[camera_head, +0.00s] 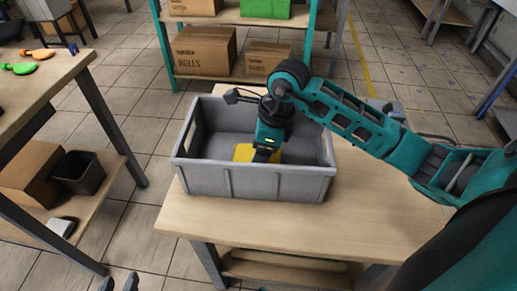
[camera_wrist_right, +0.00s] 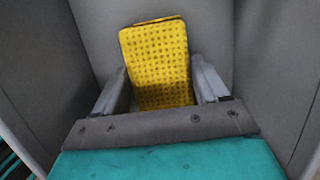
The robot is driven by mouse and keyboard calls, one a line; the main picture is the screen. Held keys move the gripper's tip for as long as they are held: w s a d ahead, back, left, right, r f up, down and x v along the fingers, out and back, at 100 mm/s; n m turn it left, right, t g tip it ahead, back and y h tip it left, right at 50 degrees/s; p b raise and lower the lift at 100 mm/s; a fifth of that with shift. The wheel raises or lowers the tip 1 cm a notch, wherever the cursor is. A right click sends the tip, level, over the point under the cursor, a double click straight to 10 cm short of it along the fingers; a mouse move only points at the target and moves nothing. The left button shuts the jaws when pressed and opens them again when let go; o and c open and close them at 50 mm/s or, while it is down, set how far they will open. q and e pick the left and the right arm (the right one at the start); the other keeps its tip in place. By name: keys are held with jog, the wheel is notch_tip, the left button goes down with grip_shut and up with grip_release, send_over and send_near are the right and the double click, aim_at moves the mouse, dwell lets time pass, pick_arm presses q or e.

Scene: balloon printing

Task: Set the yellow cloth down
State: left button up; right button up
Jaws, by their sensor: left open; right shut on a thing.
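The yellow cloth (camera_head: 243,153) is inside the grey crate (camera_head: 255,183), in the head view. My right gripper (camera_head: 264,156) reaches down into the crate and is shut on the cloth. In the right wrist view the cloth (camera_wrist_right: 157,62) is a folded, dotted yellow pad between the two grey fingers, with grey crate walls around it. I cannot tell whether the cloth touches the crate floor. My left gripper (camera_head: 119,284) shows only its dark fingertips at the bottom left edge of the head view. It is open and empty, away from the crate.
The crate stands on a wooden table (camera_head: 300,228) with bare surface in front and to the right. A shelf with boxes (camera_head: 203,50) stands behind.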

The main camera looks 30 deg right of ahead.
jog(key=shift+f, duration=0.2)
jog(key=o, duration=1)
jog(key=shift+r, duration=0.1)
jog(key=shift+o, duration=0.2)
jog(key=shift+r, duration=0.25)
jog(key=p+v, duration=0.2)
jog(key=v, duration=0.9)
jog(key=shift+r, duration=0.4)
jog(key=shift+s, duration=0.1)
